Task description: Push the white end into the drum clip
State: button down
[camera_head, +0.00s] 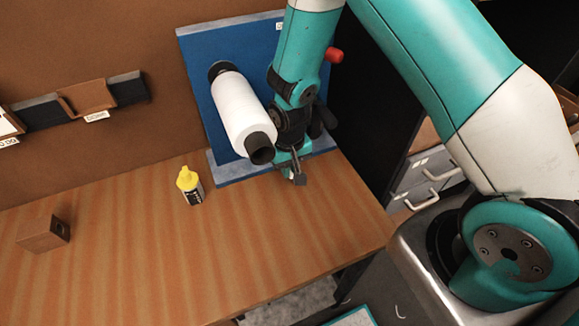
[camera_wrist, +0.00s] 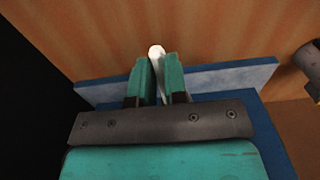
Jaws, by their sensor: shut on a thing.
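My gripper (camera_head: 292,172) is at the lower front of the blue board (camera_head: 205,75), just right of a large white roll (camera_head: 237,108) with dark ends. In the wrist view my gripper (camera_wrist: 158,72) is shut on a slim white end (camera_wrist: 157,52), whose rounded tip sticks out past the teal fingertips. The roll's dark end (camera_wrist: 309,66) shows at the right edge there, apart from the fingers. I cannot make out the drum clip in either view. My arm hides part of the board.
A yellow-capped bottle (camera_head: 189,185) stands on the wooden table (camera_head: 130,265) left of the board. A brown wooden block (camera_head: 44,235) sits at the far left. Small wall holders (camera_head: 88,97) hang behind. Drawers (camera_head: 430,178) stand to the right. The middle of the table is clear.

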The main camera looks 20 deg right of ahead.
jog(key=shift+w, duration=0.15)
jog(key=shift+w, duration=1)
jog(key=c, duration=1.1)
grip_release()
notch_tip(320, 180, up, 17)
jog(key=b, duration=0.4)
jog(key=shift+r+b, duration=0.2)
jog(key=shift+b, duration=0.1)
